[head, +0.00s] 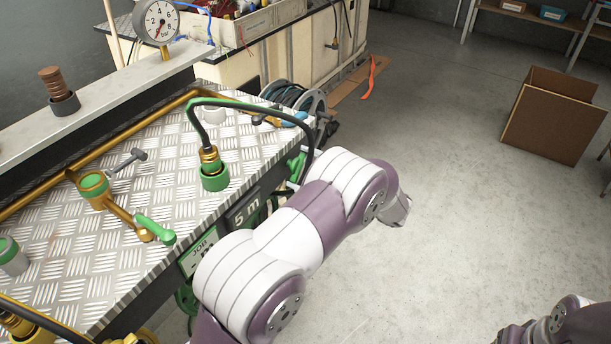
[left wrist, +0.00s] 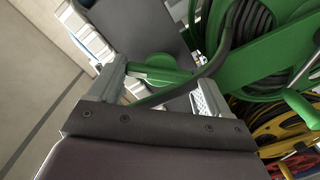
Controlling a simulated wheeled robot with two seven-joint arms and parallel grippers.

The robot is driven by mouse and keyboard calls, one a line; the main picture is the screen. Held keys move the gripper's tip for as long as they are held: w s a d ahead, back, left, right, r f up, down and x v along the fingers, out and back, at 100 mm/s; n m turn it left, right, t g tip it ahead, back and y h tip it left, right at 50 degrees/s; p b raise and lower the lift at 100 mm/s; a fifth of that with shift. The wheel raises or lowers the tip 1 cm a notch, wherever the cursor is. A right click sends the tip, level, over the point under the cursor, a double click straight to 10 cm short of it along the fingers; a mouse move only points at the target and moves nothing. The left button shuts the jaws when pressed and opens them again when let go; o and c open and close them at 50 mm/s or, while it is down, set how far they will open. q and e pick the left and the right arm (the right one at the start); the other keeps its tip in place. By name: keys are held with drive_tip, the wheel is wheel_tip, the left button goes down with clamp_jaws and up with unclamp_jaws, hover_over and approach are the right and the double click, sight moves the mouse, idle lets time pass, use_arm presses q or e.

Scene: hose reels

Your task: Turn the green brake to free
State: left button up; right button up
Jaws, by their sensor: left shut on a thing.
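My left gripper (left wrist: 160,76) is closed on a green, lever-like part (left wrist: 165,67) in the left wrist view, with one grey finger on each side. It looks like the green brake, but which setting it is in cannot be told. A green reel (left wrist: 262,82) wound with dark hose stands just right of the gripper. In the head view my left arm hides the gripper and most of the green reel below the bench edge. My right arm (head: 565,318) shows only at the bottom right, and its jaws cannot be made out.
The checker-plate bench (head: 80,265) carries a green-collared hose fitting (head: 214,175), a green-handled valve (head: 155,230) and a pressure gauge (head: 157,21). A black hose (head: 262,107) loops over its edge. A yellow reel (left wrist: 275,118) adjoins the green one. A cardboard box (head: 553,115) stands on open floor.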

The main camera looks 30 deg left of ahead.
use_arm(q)
drive_tip(key=shift+f+n+b, duration=0.1)
drive_tip(key=shift+n+b, duration=4.2)
drive_tip(key=shift+b, duration=0.1)
drive_tip(key=o, duration=1)
drive_tip(key=d, duration=0.4)
drive_tip(key=d+p, duration=0.1)
drive_tip(key=d, duration=0.3)
drive_tip(key=s+d, duration=0.1)
drive_tip(key=d, duration=0.3)
drive_tip(key=shift+d+p, duration=0.35)
